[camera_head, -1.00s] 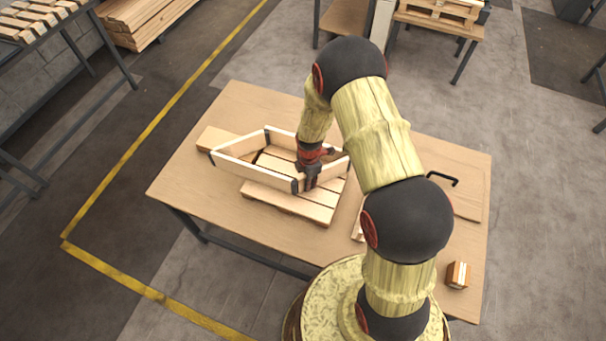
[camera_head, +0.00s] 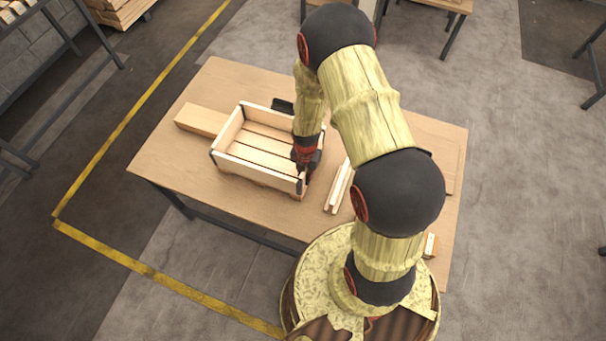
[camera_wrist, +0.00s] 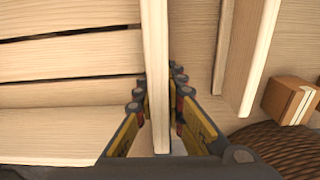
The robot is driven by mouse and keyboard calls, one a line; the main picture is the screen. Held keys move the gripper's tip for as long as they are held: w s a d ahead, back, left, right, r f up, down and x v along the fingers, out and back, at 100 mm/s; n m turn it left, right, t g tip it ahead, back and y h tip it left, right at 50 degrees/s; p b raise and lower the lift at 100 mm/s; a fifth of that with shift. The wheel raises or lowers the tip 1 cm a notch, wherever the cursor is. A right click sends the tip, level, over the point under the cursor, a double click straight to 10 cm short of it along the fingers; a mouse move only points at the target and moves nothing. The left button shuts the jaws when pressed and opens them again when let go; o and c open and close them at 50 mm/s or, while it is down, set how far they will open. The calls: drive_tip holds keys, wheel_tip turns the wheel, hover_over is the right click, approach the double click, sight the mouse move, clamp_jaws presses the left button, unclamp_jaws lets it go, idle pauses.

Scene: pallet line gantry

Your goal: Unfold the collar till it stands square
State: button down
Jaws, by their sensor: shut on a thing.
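The wooden collar (camera_head: 250,172) stands open on the slatted pallet (camera_head: 262,145) in the head view, with dark hinges at its corners. Its outline looks close to a rectangle. My gripper (camera_head: 303,170) is at the collar's right side, near the front right corner. In the wrist view my gripper (camera_wrist: 160,105) is shut on the collar's board (camera_wrist: 156,60), with one finger on each side of it. The pallet slats (camera_wrist: 70,65) show to the left of that board. My arm hides part of the collar's right side.
The wooden table (camera_head: 165,160) bears the pallet. A wood block (camera_head: 201,119) lies left of the collar. Loose wooden strips (camera_head: 338,187) lie to the right. A small block (camera_head: 430,244) is near the table's right end. A dark object (camera_head: 282,106) sits behind the collar.

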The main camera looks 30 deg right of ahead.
drive_tip(key=shift+s+d, duration=0.1)
drive_tip(key=shift+s, duration=0.05)
idle(0.3)
drive_tip(key=c, duration=1.8)
unclamp_jaws()
drive_tip(key=shift+d, duration=0.1)
drive_tip(key=shift+c, duration=0.2)
drive_tip(key=shift+r, duration=0.6)
wheel_tip(320, 180, up, 11)
drive_tip(key=shift+f, duration=0.1)
